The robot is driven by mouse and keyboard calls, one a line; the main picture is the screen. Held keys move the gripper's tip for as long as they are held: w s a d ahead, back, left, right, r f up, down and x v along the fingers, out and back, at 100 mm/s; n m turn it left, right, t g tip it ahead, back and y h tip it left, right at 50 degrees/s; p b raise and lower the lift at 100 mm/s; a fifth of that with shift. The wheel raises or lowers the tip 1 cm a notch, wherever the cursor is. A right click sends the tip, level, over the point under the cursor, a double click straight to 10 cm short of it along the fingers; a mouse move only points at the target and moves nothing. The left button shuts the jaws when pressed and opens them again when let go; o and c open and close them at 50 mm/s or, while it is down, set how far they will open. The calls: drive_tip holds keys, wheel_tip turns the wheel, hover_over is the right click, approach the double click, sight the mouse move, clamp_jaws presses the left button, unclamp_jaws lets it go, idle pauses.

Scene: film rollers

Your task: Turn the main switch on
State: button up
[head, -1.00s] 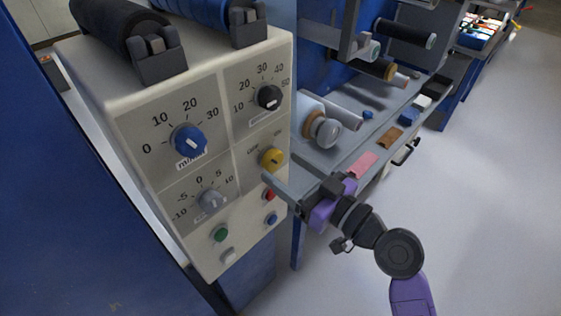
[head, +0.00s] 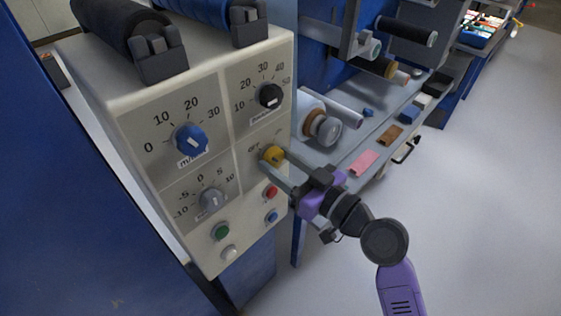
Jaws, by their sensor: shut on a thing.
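The main switch is a yellow rotary knob (head: 272,155) on the right side of the pale control panel (head: 237,195), with an "OFF" label at its upper left.
A blue dial (head: 190,140), a black dial (head: 270,96) and a grey dial (head: 211,199) sit near the switch. Red (head: 271,192), blue (head: 271,216), green (head: 221,232) and white (head: 229,252) buttons lie below. A grey shelf with rollers (head: 325,129) stands behind; open floor lies right.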

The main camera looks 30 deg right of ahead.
drive_tip(key=m+p, duration=0.1)
drive_tip(key=m, duration=0.3)
drive_tip(key=m+p, duration=0.1)
drive_tip(key=m, duration=0.2)
drive_tip(key=shift+r+m+p, duration=0.1)
drive_tip(key=shift+m+p, duration=0.2)
drive_tip(key=shift+p, duration=0.05)
drive_tip(key=m+p, duration=0.1)
drive_tip(key=m, duration=0.2)
drive_tip(key=shift+m+p, duration=0.8)
drive_tip(key=shift+m, duration=1)
drive_tip(key=shift+f, duration=0.2)
drive_tip(key=o, duration=1.4)
drive_tip(key=shift+c, duration=0.2)
drive_tip(key=shift+r, duration=0.1)
